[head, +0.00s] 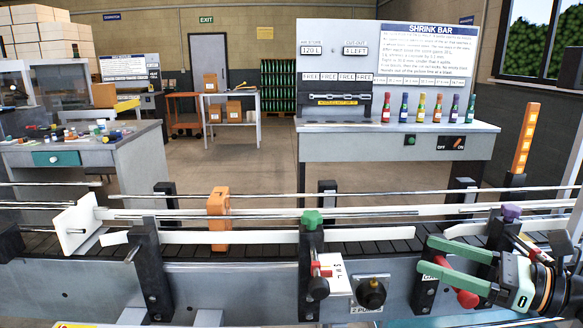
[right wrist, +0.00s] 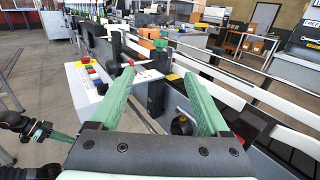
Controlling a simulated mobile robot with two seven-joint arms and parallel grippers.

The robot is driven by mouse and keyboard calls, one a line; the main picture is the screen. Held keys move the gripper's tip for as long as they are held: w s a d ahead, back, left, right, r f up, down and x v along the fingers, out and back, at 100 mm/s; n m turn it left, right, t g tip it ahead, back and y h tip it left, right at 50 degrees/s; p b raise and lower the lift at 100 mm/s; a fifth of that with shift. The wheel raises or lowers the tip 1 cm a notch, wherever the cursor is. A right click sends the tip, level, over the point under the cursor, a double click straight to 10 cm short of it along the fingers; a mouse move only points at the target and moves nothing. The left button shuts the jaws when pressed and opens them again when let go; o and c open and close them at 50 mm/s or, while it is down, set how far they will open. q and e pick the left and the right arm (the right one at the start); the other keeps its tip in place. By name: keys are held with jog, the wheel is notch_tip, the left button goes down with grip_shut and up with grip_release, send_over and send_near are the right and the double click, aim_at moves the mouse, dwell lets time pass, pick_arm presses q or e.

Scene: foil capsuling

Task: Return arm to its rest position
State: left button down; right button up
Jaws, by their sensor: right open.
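My right gripper (head: 428,256) is at the lower right of the head view, over the near side of the conveyor. Its two green fingers point left and stand apart with nothing between them. In the right wrist view the open fingers (right wrist: 154,80) also show empty, the conveyor's near side below and beyond them. A small black and green part at the left edge of the right wrist view looks like my left gripper (right wrist: 42,131). It is too small to tell its jaws. No left arm shows in the head view.
The conveyor (head: 75,275) with rails and posts crosses the front. A red knob (head: 467,299) is close below my right gripper; a purple knob (head: 511,212) is above right. An orange block (head: 218,215) stands at the belt. Behind is the shrink bar counter (head: 350,148) with several small bottles.

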jog(key=s+d+f+m+t+h, duration=0.1)
jog(key=d+f+m+t+h, duration=0.15)
jog(key=f+m+h, duration=0.95)
jog(key=d+f+m+t+h, duration=0.1)
jog(key=f+m+t+h, duration=0.3)
jog(key=m, duration=1.5)
jog(key=s+a+f+m+g+y, duration=0.1)
jog(key=s+a+f+m+g, duration=0.2)
jog(key=s+f+m+g, duration=0.7)
jog(key=s+a+f+m+g, duration=0.2)
jog(key=s+f+m+g, duration=0.2)
jog(key=s+f, duration=0.7)
pick_arm(q)
notch_tip(320, 180, up, 8)
jog(key=s+a+p, duration=0.1)
jog(key=a+p, duration=0.1)
jog(key=p, duration=0.9)
jog(key=shift+s+a+r+n+y, duration=0.2)
jog(key=shift+s+a+n+y, duration=0.1)
jog(key=shift+a+y, duration=0.1)
pick_arm(e)
jog(key=a+r+t, duration=0.1)
jog(key=t, duration=0.1)
jog(key=w+a+r+t+y, duration=0.1)
jog(key=a+t, duration=0.1)
jog(key=w+a+r+t+y, duration=0.1)
jog(key=t, duration=0.1)
jog(key=shift+a, duration=0.3)
